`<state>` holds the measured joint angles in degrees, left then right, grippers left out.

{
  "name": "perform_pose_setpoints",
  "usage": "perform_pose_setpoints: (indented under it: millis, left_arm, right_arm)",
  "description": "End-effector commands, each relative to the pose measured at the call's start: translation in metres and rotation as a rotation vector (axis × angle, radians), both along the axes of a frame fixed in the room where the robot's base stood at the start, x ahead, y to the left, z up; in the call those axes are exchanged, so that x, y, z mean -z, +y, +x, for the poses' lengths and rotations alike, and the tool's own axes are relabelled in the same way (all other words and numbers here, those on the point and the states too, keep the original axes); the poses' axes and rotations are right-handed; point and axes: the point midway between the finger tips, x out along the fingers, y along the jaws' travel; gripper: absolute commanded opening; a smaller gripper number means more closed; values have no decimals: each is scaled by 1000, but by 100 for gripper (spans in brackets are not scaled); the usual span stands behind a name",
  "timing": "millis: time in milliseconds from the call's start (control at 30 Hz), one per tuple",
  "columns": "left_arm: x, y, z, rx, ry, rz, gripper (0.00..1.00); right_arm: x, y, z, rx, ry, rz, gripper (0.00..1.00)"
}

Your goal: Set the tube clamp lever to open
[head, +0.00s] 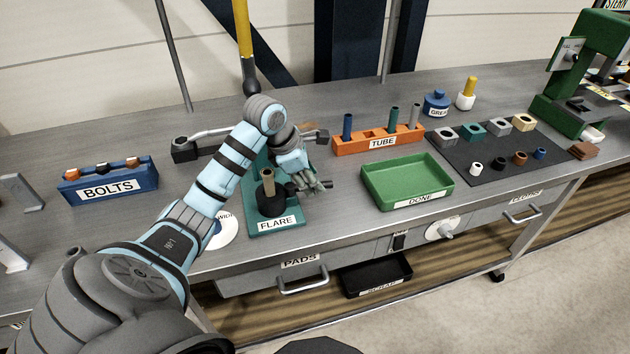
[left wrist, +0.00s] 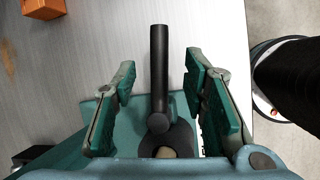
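The teal FLARE stand (head: 277,223) is on the bench and carries a black round clamp (head: 271,201) with a tan upright piece (head: 268,181). A black lever bar (left wrist: 159,70) reaches out from the clamp's pivot in the left wrist view. My left gripper (head: 318,184) is just right of the clamp, low over the stand. In the left wrist view its teal-padded fingers (left wrist: 158,95) are spread on both sides of the lever, with a gap on each side. In the head view the gripper hides most of the lever. My right gripper is not in view.
The orange TUBE rack (head: 378,142) with several tubes stands behind right. The green DONE tray (head: 408,183) is to the right. The blue BOLTS box (head: 108,184) is left. A white round disc (head: 222,232) lies beside the stand.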

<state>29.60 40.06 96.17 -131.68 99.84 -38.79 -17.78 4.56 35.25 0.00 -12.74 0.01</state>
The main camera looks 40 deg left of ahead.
Motion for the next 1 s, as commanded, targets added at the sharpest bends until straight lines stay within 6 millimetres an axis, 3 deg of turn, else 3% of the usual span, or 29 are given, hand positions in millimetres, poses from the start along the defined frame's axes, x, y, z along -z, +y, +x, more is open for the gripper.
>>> perform_pose_setpoints:
  millis: [133,400,667,900,1000]
  left_arm:
    - [17,-3,8,1,0,-1,40]
    - [20,-4,10,3,0,0,40]
    - [20,-5,10,3,-1,-1,0]
    - [20,-4,10,2,-1,-2,0]
    - [21,6,4,-35,0,2,0]
  right_arm:
    - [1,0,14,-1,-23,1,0]
    - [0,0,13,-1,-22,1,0]
    - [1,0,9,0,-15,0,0]
    - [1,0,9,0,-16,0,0]
    - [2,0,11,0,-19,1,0]
